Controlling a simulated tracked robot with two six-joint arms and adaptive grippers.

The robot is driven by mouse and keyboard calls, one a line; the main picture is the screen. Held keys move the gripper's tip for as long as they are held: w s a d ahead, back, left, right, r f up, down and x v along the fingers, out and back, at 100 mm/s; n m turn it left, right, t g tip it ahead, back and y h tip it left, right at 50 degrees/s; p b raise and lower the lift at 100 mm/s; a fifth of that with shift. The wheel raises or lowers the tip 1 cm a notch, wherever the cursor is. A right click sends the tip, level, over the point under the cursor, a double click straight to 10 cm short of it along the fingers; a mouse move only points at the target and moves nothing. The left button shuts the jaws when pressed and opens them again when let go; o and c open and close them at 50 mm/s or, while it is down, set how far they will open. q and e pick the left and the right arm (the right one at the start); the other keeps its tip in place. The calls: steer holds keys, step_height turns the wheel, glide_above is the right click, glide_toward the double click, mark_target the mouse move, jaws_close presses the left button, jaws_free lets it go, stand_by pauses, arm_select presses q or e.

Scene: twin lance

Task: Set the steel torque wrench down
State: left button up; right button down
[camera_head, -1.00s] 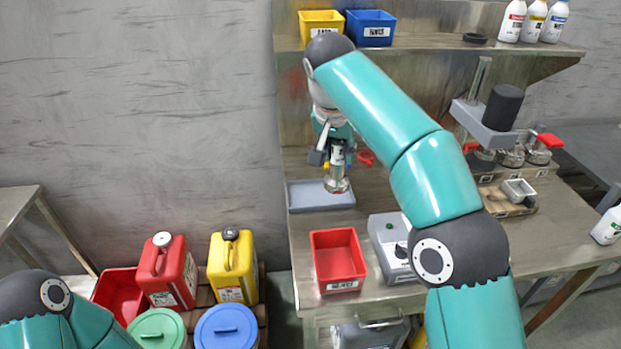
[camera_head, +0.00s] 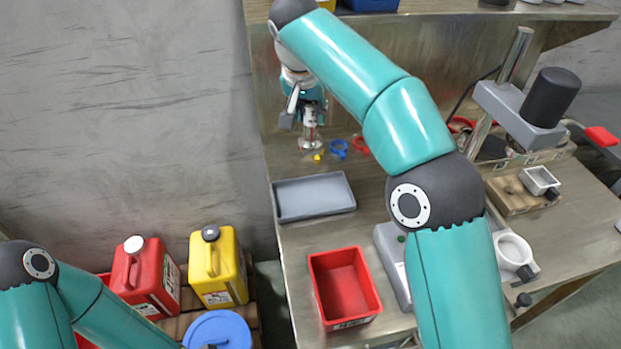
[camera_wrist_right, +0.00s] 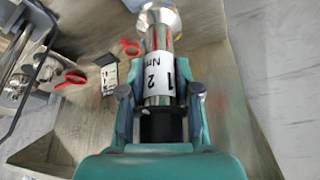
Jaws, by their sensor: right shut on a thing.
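The steel torque wrench (camera_head: 309,137) hangs roughly upright from my right gripper (camera_head: 308,108), its round steel end downward. In the right wrist view, both fingers of my right gripper (camera_wrist_right: 160,100) are closed around the wrench (camera_wrist_right: 160,78) at its black section, beside a white label reading 12 Nm. In the head view the wrench's lower end shows just behind the grey tray on the bench. I cannot tell whether it touches the bench top. My left gripper is out of view; only part of my left arm shows at lower left.
The shallow grey tray (camera_head: 328,200) looks empty. Blue (camera_head: 339,149) and red (camera_head: 361,145) ring-shaped items lie right of the wrench. A red bin (camera_head: 372,298) stands at the bench's front. A press-like stand (camera_head: 508,118) is at right. Red (camera_head: 143,272) and yellow (camera_head: 219,265) canisters stand lower left.

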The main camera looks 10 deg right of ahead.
steer(key=shift+d+f+b, duration=0.15)
steer(key=shift+f+b, duration=0.4)
steer(key=shift+f, duration=3.55)
steer(key=shift+d+f+b, duration=0.1)
steer(key=shift+f+b, duration=0.4)
steer(key=shift+f, duration=3.6)
steer(key=shift+s, duration=0.1)
steer(key=shift+f, duration=0.1)
steer(key=c, duration=0.8)
jaws_free()
steer(key=v, duration=1.2)
